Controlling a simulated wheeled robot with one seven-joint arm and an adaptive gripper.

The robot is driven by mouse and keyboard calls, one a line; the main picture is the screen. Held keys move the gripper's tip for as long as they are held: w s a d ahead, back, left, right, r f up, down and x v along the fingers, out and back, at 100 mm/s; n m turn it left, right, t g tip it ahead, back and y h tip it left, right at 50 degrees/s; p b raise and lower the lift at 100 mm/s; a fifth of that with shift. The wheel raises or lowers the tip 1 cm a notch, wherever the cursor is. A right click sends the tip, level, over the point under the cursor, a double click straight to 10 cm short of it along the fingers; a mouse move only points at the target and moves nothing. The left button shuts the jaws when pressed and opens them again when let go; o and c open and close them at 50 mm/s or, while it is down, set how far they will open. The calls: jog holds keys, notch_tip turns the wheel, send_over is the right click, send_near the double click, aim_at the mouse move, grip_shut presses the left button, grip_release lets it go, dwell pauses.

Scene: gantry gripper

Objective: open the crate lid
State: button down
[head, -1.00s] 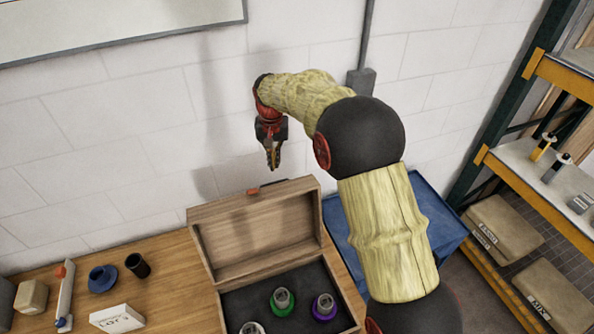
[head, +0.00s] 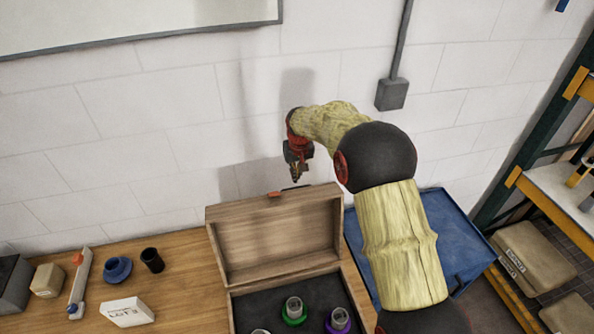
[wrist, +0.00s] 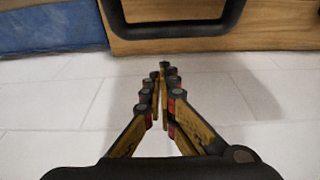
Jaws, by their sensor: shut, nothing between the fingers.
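The wooden crate's lid (head: 276,230) stands raised, with its inside facing the head camera and a red-orange catch (head: 274,195) on its upper edge. The open crate (head: 219,286) shows a dark interior. My gripper (head: 296,179) is just above and apparently behind the lid's top edge, pointing down. In the wrist view its fingers (wrist: 160,95) are shut together with nothing between them. A wooden surface with a dark curved bar (wrist: 175,30) lies beyond the fingertips there. I cannot tell whether the gripper touches the lid.
Several round-topped items, one green (head: 294,310) and one purple (head: 338,321), sit in the crate. A white box (head: 127,312), blue piece (head: 117,269) and black cup (head: 152,260) stand left. A blue cart (head: 455,235) and shelf rack (head: 560,195) are right; the wall is behind.

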jog(key=shift+s+d+r, duration=0.15)
jog(key=shift+s+r, duration=0.15)
jog(key=shift+s, duration=0.55)
jog(key=shift+s+d+r, duration=0.15)
jog(key=shift+s+r, duration=0.1)
jog(key=shift+s, duration=0.55)
jog(key=shift+s, duration=0.1)
